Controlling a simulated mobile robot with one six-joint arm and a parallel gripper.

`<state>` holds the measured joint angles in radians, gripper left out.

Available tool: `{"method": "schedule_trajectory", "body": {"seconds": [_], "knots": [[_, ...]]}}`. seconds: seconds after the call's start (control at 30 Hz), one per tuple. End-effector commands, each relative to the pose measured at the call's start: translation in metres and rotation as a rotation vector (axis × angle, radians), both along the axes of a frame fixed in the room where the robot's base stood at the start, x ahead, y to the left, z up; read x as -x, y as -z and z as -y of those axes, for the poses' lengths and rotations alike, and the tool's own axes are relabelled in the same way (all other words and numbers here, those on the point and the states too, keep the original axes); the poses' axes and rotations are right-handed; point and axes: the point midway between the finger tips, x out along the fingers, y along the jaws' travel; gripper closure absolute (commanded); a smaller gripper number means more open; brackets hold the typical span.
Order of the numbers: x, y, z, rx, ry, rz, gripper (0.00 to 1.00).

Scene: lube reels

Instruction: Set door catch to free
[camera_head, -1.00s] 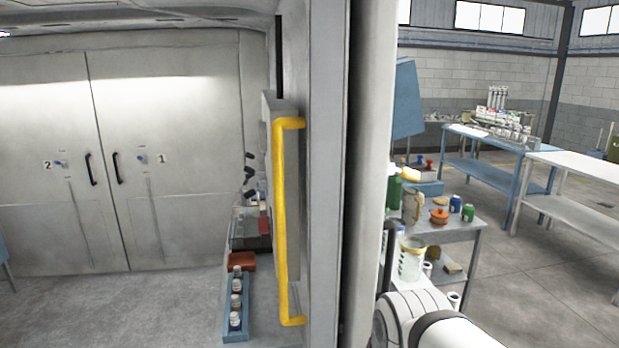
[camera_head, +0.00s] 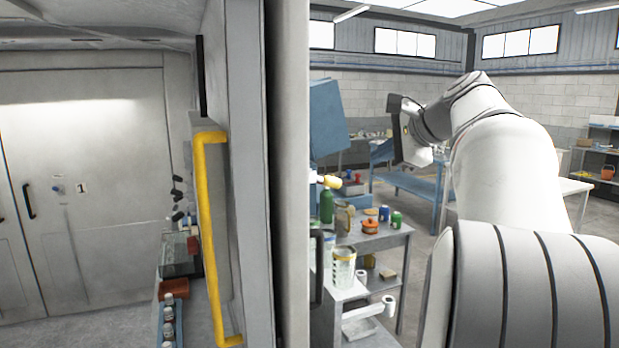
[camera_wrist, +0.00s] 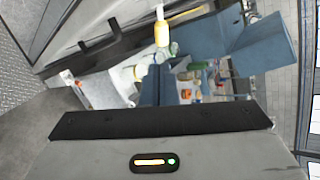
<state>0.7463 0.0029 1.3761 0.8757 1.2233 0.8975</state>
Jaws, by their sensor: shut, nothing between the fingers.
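I cannot tell for certain which part is the door catch. A small blue knob (camera_head: 57,188) sits on the pale door marked 1 at the far left. A yellow-tipped pale part (camera_head: 328,182) sticks out beside the white door edge; a similar yellow-and-white part (camera_wrist: 161,33) shows at the top of the wrist view. My gripper (camera_wrist: 157,70) is shut and empty, its fingers just below that part in the picture; I cannot tell the gap in depth. In the head view my arm reaches out on the right, its end over the workshop side.
A yellow grab handle (camera_head: 212,235) stands upright on the near wall at left. A blue panel (camera_head: 327,118) hangs behind the door edge. A blue bench (camera_head: 408,183) stands farther back.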

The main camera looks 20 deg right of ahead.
Motion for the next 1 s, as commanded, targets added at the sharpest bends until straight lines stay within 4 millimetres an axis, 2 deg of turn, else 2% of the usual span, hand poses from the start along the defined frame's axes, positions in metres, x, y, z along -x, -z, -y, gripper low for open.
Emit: {"method": "schedule_trajectory", "body": {"seconds": [0.17,0.7,1.0], "knots": [[-0.012,0.004,0.0,-0.013,0.004,0.004,1.0],[-0.099,0.058,-0.024,-0.01,0.004,0.002,1.0],[-0.115,0.07,-0.028,-0.008,0.006,0.005,1.0]]}}
